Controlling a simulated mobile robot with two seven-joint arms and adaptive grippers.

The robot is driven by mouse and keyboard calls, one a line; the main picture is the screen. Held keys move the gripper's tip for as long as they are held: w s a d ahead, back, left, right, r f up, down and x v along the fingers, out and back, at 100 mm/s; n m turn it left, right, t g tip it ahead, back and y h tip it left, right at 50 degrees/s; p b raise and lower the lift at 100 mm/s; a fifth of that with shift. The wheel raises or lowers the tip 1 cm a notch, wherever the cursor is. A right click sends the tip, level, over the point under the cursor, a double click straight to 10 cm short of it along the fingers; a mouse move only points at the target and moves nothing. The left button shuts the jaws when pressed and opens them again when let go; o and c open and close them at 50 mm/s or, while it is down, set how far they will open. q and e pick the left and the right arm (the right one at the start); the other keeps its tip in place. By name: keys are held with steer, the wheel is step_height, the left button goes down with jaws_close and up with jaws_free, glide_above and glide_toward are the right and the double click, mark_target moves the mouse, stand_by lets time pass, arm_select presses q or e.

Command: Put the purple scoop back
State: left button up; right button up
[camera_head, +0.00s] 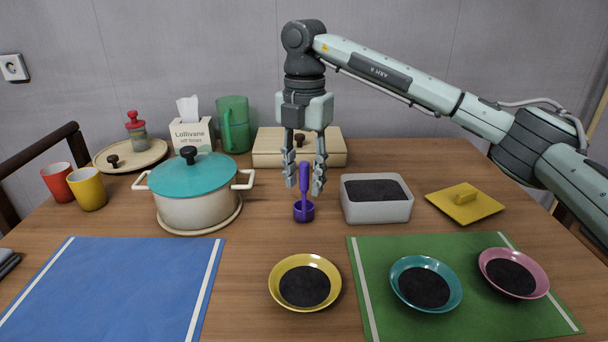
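The purple scoop (304,211) is upright on the wooden table, with its cup down and its handle pointing up. It is left of the white container and appears to rest on the table. My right gripper (305,180) points straight down over it. Its two fingers are spread, one on each side of the upper handle, with visible gaps between fingers and handle. The white container (376,211), open and filled with dark material, is just right of the scoop. My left gripper is not in view.
A pot with a teal lid (195,178) stands left. A beige box (268,149) is behind the gripper. In front are a yellow bowl (277,284), a teal bowl (400,295) and a pink bowl (487,272), each with dark contents. The blue mat (115,290) is bare.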

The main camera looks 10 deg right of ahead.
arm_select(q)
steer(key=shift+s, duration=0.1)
arm_select(e)
steer(key=shift+r, duration=0.6)
step_height(320, 180, up, 10)
steer(key=shift+f, duration=0.1)
steer(key=shift+r+p, duration=0.3)
steer(key=shift+r, duration=0.35)
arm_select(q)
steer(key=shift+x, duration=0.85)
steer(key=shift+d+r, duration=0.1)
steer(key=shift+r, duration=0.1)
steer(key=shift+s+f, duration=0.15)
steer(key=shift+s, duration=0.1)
